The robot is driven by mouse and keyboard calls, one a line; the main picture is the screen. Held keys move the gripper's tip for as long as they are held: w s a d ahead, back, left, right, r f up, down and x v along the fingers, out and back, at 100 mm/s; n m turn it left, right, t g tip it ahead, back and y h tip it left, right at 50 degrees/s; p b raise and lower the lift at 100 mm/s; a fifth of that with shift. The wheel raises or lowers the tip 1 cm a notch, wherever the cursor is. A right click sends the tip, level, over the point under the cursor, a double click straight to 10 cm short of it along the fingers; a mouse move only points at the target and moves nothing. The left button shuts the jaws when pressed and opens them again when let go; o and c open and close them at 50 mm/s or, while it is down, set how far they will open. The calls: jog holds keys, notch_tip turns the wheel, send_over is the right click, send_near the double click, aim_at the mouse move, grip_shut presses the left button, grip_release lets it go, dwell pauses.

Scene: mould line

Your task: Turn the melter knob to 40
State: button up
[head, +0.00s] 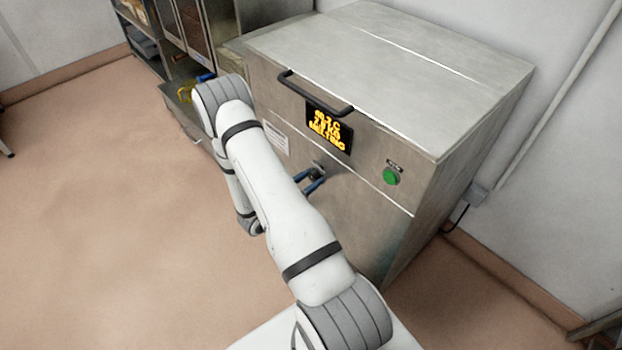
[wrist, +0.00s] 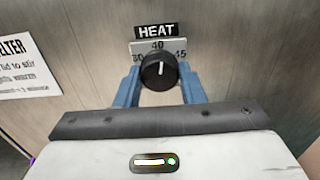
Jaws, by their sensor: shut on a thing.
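The melter (head: 372,60) is a steel box with a black handle on its lid and an amber lit display (head: 328,126) on its front. The melter knob (wrist: 159,71) is black with a white pointer line, under a HEAT label (wrist: 156,31). Its scale plate (wrist: 173,47) shows 30, 40 and 45. The pointer stands nearly upright, at about 40. My gripper (wrist: 159,82) has its blue fingers on either side of the knob, shut on it. In the head view my gripper (head: 312,180) is at the melter front, and the knob is mostly hidden.
A green button (head: 391,176) is on the melter front, right of the display. A white notice (wrist: 25,66) is on the panel to the left. Shelving (head: 150,40) stands at the back left. The floor (head: 90,200) at left is clear.

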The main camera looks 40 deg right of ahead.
jog(key=shift+n, duration=1.1)
jog(key=shift+c, duration=0.4)
jog(key=o, duration=1)
jog(key=a, duration=0.5)
jog(key=s+a, duration=0.1)
jog(key=a, duration=0.1)
jog(key=shift+a, duration=0.35)
